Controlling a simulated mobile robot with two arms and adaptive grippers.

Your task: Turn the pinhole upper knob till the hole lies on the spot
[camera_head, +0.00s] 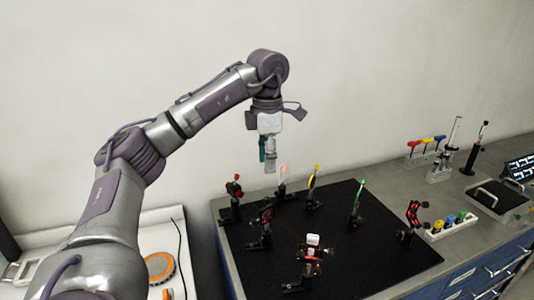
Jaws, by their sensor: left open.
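My left gripper (267,166) hangs pointing down above the back edge of the black breadboard (345,270). Its jaws are open and empty, and it is apart from the mounts below. Several small optic mounts stand on the board. One with red knobs (235,186) stands at the back left, and a black and red one (266,216) stands in front of it. A mount with a white top and red parts (313,241) stands near the front. I cannot tell which mount is the pinhole; its hole, upper knob and the spot are too small to make out.
A pale, pinkish card (283,173), a yellow-rimmed optic (314,180) and a green-topped mount (358,200) stand toward the back. A black and red mount (411,220) is at the right, near a white rack (449,226). The board's right middle is clear.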

